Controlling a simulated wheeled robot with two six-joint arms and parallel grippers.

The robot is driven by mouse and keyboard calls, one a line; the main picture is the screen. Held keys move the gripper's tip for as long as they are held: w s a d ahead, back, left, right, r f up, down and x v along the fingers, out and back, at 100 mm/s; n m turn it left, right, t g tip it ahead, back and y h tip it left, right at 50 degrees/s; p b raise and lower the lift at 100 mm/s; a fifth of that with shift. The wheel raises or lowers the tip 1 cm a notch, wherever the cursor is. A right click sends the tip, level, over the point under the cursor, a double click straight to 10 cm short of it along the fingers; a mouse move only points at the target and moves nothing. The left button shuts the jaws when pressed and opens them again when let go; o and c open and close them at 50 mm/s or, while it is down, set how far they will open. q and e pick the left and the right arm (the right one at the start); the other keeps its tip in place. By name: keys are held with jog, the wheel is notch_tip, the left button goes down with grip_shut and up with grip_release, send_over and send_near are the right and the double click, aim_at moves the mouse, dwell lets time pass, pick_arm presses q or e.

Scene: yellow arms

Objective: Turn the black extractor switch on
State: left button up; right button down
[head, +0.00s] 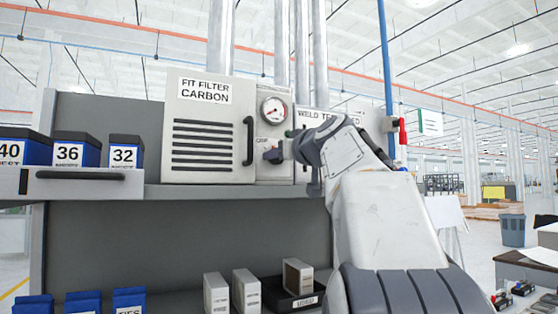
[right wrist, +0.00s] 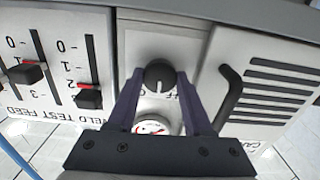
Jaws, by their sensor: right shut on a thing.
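The black extractor switch (right wrist: 159,74) is a round knob on a pale panel in the right wrist view, which shows the scene upside down. Its white pointer line runs toward the gauge, and part of an upside-down "OFF" label shows beside it. My right gripper (right wrist: 160,76) is shut on the knob, with a purple finger on either side. My left gripper is in neither view.
A round gauge (head: 274,111) sits above the switch. The carbon filter box (head: 203,145) with a black handle (head: 250,141) is on the left. Slider controls (right wrist: 88,97) are on the weld test feed panel. Blue bins (head: 125,152) stand far left.

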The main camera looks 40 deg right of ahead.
jog(key=m, duration=0.9)
jog(key=shift+f, duration=0.15)
jog(key=shift+m, duration=0.3)
jog(key=shift+c, duration=1.5)
grip_release()
jog(key=shift+s, duration=0.1)
